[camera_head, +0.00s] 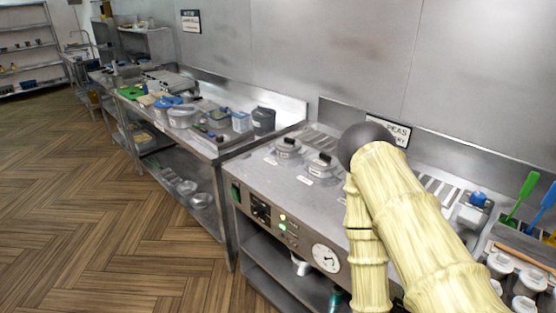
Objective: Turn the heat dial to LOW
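The steel frying range (262,180) stands in the middle of the head view. Its front panel carries a green switch (235,192), a black control block (260,210), small lit green lamps (283,218) and a round white dial face (326,258) with a dark pointer. The lettering around them is too small to read, so I cannot tell which control is the heat dial or where LOW is. My pale yellow arm (415,230) covers the right part of the panel. My gripper is not in view.
A steel bench (205,145) with containers stands to the left. Green and blue utensils (522,195) stand at the right. The wooden floor (110,220) at the left is clear.

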